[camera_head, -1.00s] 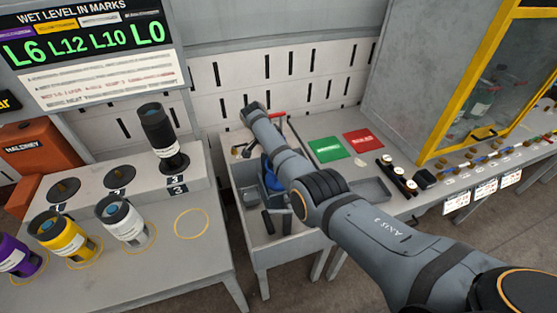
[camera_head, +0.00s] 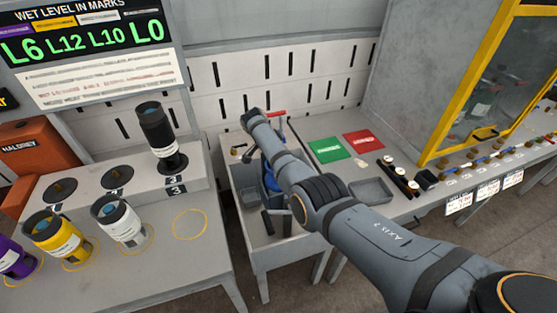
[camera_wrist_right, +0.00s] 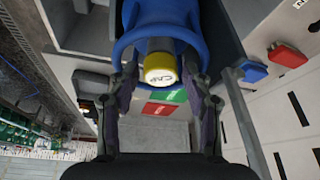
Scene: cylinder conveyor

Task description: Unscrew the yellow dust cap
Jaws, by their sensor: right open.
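The yellow dust cap (camera_wrist_right: 160,69), marked "CAP", sits on the end of a dark cylindrical part inside a blue holder (camera_wrist_right: 205,40) in the right wrist view. My right gripper (camera_wrist_right: 161,78) is open, with one finger on each side of the cap. I cannot tell whether either finger touches it. In the head view my right arm covers the cap and most of the gripper; part of the blue holder (camera_head: 270,181) shows beside the arm. My left gripper is not in view.
A grey sink-like bin (camera_head: 283,248) lies below my arm. Green (camera_head: 325,150) and red (camera_head: 364,144) mats and a shallow tray (camera_head: 373,191) lie to its right. Yellow (camera_head: 60,240) and white (camera_head: 123,225) canisters stand on the left bench. A yellow-framed cabinet (camera_head: 455,95) stands at right.

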